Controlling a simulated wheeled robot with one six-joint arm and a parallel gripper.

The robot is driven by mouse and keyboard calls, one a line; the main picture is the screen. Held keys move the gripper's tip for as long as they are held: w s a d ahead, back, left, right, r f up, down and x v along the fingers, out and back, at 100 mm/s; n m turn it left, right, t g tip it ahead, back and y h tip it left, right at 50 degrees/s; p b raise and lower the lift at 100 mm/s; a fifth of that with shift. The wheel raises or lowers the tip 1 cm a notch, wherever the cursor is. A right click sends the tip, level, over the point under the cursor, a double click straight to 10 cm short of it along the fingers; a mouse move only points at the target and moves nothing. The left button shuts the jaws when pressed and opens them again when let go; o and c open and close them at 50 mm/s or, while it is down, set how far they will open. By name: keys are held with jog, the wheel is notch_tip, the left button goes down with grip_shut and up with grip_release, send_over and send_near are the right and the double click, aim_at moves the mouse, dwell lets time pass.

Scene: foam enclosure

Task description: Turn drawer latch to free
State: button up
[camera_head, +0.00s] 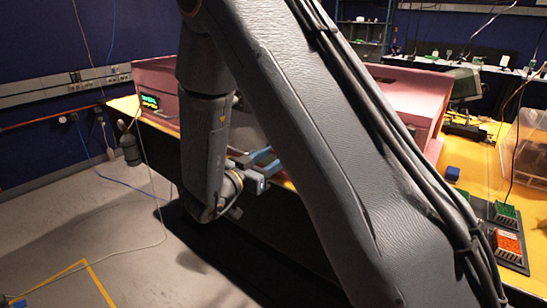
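My gripper (267,161) is left of the picture's middle, at the front edge of the yellow-topped table. Its two blue-grey fingers point right and toward the table, with a gap between them; nothing shows in the gap. The pink foam enclosure (408,97) stands on the table, and its left part (155,74) shows on the other side of my arm. My arm covers the enclosure's middle. I cannot make out a drawer or its latch; whether the gripper touches anything is hidden.
A small green-lit display (150,101) sits at the enclosure's left end. On the table's right are a blue block (452,173), a green-filled tray (505,214), an orange-filled tray (507,244) and a clear box (529,145). The grey floor (120,220) at left is mostly free, with thin cables.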

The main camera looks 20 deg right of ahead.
jog(key=shift+m, duration=0.3)
jog(key=m+b, duration=0.6)
jog(key=m, duration=0.2)
jog(key=m+b, duration=0.6)
jog(key=m, duration=0.3)
jog(key=shift+s+f+b, duration=0.1)
jog(key=shift+f+b, duration=0.1)
jog(key=shift+b, duration=0.1)
jog(key=shift+d+m, duration=0.1)
jog(key=shift+m, duration=0.2)
jog(key=o, duration=1)
jog(key=shift+r, duration=0.1)
jog(key=shift+o, duration=0.2)
